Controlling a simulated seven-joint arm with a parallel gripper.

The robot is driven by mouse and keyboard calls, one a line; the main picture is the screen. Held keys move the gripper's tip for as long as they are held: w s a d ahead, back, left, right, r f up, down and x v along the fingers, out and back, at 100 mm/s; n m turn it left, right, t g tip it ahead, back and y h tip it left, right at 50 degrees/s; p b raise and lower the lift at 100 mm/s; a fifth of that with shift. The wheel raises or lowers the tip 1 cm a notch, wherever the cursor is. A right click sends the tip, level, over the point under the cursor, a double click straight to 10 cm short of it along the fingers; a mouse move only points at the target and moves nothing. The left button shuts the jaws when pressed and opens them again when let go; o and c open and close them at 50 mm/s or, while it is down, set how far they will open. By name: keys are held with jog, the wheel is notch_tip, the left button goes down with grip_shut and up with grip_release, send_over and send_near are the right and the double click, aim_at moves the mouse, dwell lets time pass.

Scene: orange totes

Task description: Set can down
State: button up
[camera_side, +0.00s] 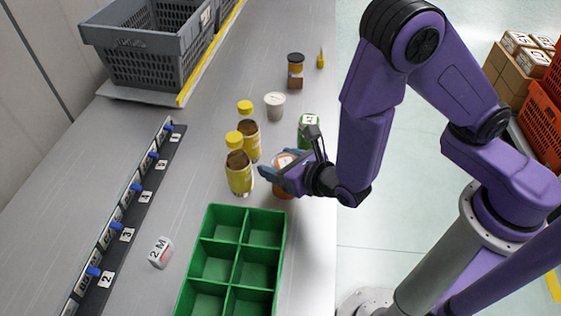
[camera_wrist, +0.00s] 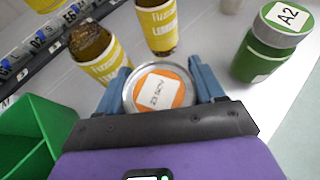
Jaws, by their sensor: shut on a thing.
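The can (camera_wrist: 160,90) has a silver rim and an orange top with a white label, seen from above in the wrist view. It also shows in the side view (camera_side: 284,187), partly hidden by my gripper. My gripper (camera_side: 275,172) is shut on the can, with a blue finger on each side of it in the wrist view (camera_wrist: 160,88). The can is over the grey table (camera_side: 215,140), behind the green divided tray (camera_side: 210,237). I cannot tell whether its base touches the table.
A white cup (camera_side: 274,105) and a dark-lidded jar (camera_side: 295,66) are farther back. A grey crate (camera_side: 150,55) is back left.

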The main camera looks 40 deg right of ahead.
jog(key=o, duration=1)
jog(key=shift+f, duration=0.1)
